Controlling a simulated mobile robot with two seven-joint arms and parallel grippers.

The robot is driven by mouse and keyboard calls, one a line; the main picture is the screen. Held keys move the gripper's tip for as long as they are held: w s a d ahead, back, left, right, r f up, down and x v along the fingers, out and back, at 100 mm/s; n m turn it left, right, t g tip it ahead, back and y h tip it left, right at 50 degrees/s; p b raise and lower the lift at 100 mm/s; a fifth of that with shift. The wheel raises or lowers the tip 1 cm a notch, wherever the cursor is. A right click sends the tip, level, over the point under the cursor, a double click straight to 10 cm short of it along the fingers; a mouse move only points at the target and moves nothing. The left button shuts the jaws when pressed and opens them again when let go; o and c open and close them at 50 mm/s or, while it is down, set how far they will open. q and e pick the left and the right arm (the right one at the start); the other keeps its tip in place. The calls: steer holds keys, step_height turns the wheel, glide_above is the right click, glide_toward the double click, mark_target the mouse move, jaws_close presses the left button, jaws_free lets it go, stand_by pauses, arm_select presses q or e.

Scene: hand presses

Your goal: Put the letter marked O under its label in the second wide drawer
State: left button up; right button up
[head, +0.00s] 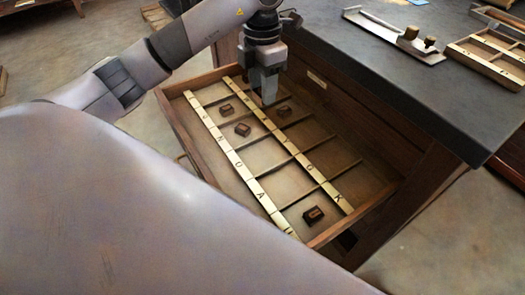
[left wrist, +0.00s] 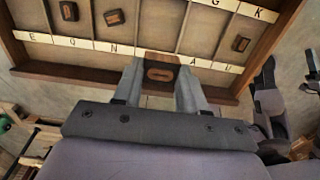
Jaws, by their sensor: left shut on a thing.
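My left gripper (head: 267,94) is shut on a dark wooden letter block (left wrist: 159,74) whose face shows a rounded O-like mark in the left wrist view. It is held above the open drawer (head: 172,122). In the head view the held block is mostly hidden by the fingers. My right gripper is not in view.
Other letter blocks lie in the drawer: two at the far-left end (head: 226,109) (head: 243,129), one in the row behind (head: 284,110), one near the right end (head: 313,214). Thin dividers separate compartments. The grey worktop (head: 400,90) overhangs behind, carrying trays.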

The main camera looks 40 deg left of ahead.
arm_select(q)
steer(key=b, duration=0.2)
glide_above(262, 157)
step_height(262, 157, down, 16)
steer(key=shift+r, duration=0.25)
steer(key=shift+f, duration=2.05)
steer(key=shift+f, duration=0.1)
steer(key=o, duration=1)
steer(key=shift+f+b, duration=0.1)
steer(key=shift+b, duration=0.2)
steer(key=shift+w+r, duration=0.1)
steer(key=shift+r, duration=0.45)
step_height(262, 157, up, 11)
steer(key=shift+r+p, duration=0.15)
steer(key=shift+p, duration=0.75)
